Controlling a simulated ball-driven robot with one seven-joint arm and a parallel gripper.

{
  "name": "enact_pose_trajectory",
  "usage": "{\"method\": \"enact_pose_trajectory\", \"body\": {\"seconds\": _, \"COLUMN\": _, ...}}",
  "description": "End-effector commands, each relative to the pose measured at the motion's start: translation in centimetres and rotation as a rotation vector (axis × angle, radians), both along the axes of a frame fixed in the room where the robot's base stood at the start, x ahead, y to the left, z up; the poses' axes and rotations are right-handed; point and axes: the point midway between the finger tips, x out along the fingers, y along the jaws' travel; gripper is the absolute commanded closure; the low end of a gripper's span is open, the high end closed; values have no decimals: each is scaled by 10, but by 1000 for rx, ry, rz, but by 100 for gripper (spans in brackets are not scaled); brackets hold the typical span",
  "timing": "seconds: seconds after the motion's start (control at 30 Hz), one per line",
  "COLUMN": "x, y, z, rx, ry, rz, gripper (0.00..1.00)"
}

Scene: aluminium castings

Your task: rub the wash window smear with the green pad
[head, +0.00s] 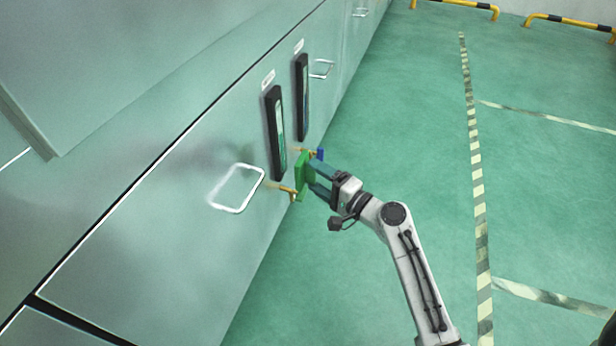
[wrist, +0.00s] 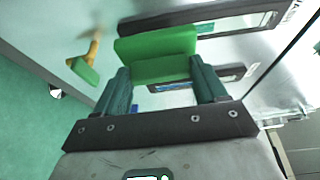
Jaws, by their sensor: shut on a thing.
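My gripper (head: 313,181) is shut on the green pad (head: 302,174), holding it upright close to the grey-green panel wall (head: 160,240). In the wrist view the green pad (wrist: 155,46) sits between the two dark green fingers of my gripper (wrist: 163,76). Two narrow dark-framed windows stand on the wall: a nearer one (head: 276,130) and a farther one (head: 301,95). I cannot read their labels, so I cannot tell which is the wash window. No smear shows clearly on either. I cannot tell whether the pad touches the wall.
A brass valve (head: 286,191) sticks out of the wall beside the pad; its green handle (wrist: 84,71) shows in the wrist view. A blue-handled valve (head: 319,155) is just behind the pad. White loop-shaped outlines (head: 238,188) are on the panels.

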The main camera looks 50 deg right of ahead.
Motion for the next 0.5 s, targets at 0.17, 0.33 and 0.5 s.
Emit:
{"method": "enact_pose_trajectory", "body": {"seconds": 0.17, "x": -9, "y": -4, "z": 0, "rx": 0, "ry": -1, "rz": -2, "gripper": 67}}
{"method": "enact_pose_trajectory", "body": {"seconds": 0.33, "x": -10, "y": -4, "z": 1, "rx": 0, "ry": -1, "rz": -2, "gripper": 67}}
{"method": "enact_pose_trajectory", "body": {"seconds": 0.5, "x": -11, "y": -5, "z": 0, "rx": 0, "ry": -1, "rz": -3, "gripper": 67}}
